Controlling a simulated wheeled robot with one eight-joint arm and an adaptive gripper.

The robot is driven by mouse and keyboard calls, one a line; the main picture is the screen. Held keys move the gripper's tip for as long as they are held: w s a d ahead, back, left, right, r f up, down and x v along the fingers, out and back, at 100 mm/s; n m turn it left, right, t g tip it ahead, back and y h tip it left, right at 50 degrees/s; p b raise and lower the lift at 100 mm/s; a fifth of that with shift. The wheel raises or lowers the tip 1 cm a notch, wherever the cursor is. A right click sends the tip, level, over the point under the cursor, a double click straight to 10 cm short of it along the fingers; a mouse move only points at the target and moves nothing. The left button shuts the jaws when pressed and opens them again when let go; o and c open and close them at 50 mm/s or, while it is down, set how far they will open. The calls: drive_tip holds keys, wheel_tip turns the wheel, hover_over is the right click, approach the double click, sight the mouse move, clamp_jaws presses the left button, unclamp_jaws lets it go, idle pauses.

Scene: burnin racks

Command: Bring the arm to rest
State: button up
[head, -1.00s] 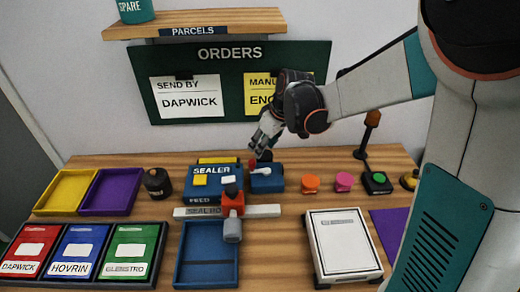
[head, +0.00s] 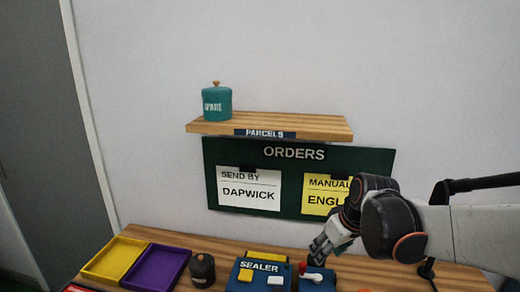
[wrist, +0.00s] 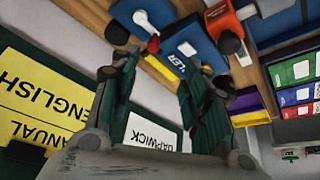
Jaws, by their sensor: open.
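My gripper (head: 322,247) is open and empty in the head view. It hangs in front of the lower part of the green orders board (head: 295,213), above the back of the bench near the blue sealer (head: 262,271). In the wrist view my two fingers (wrist: 150,100) are spread apart with nothing between them. My forearm reaches in from the right edge of the head view and covers part of the yellow "MANUAL ENGLISH" card (head: 322,195).
A shelf marked "PARCELS" (head: 290,122) juts from the wall above the board, with a teal "SPARE" jar (head: 217,104) on it. A yellow tray (head: 112,262), a purple tray (head: 158,268) and a dark pot (head: 202,269) stand on the bench's left. Wall space above is clear.

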drive_tip(key=s+d+r+m+t+h, duration=0.1)
drive_tip(key=s+m, duration=0.1)
drive_tip(key=s, duration=0.7)
drive_tip(key=s+d+r+m+t, duration=0.1)
drive_tip(key=s+r+m, duration=0.1)
drive_tip(key=s, duration=0.7)
drive_tip(key=shift+s+r+m+t+h, duration=0.15)
drive_tip(key=shift+s+m+t+h, duration=0.25)
drive_tip(key=shift+m, duration=0.1)
